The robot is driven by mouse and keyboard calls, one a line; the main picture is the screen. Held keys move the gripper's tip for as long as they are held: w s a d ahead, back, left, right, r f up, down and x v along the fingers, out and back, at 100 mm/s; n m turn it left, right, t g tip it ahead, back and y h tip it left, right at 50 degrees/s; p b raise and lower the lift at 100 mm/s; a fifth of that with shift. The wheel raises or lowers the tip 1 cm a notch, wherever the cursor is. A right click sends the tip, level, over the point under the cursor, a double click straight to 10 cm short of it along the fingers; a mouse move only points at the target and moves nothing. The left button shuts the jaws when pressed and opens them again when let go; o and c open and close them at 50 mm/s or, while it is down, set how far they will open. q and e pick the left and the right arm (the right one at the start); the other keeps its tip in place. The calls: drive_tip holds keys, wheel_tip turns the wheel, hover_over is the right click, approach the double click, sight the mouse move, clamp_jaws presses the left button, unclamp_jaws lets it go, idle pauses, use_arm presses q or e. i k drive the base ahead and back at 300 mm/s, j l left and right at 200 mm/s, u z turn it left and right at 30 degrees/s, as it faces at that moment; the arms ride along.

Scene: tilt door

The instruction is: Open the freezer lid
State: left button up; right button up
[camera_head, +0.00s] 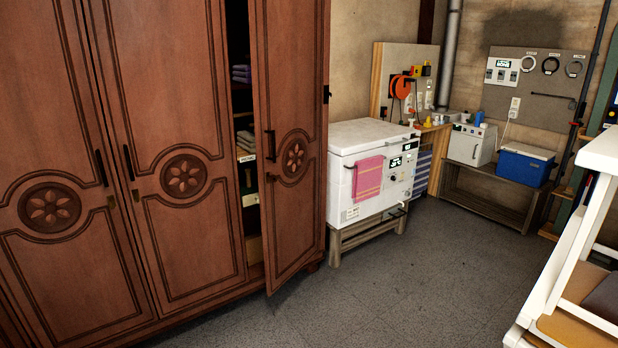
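A white chest freezer (374,172) stands on a low wooden stand, right of the wardrobe and against the back wall. Its lid (372,135) looks closed, lying flat on the body. A pink towel (368,177) hangs on its front, and a small dark display shows to the right of the towel. The freezer's left part is close to the open wardrobe door. Neither my left nor my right gripper shows in the head view.
A large brown wardrobe (170,150) fills the left, with one door (292,220) ajar into the room. White furniture (580,250) stands at the right. A blue cooler (525,166) and a white box (471,145) sit on a bench at the back. Grey floor (420,290) between is clear.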

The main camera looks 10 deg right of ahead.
sight(353, 136)
drive_tip(key=i+l+z, duration=0.25)
drive_tip(key=i, duration=0.55)
drive_tip(key=i+z, duration=0.3)
drive_tip(key=i, duration=0.45)
drive_tip(key=i+j+z, duration=0.25)
drive_tip(key=i, duration=0.5)
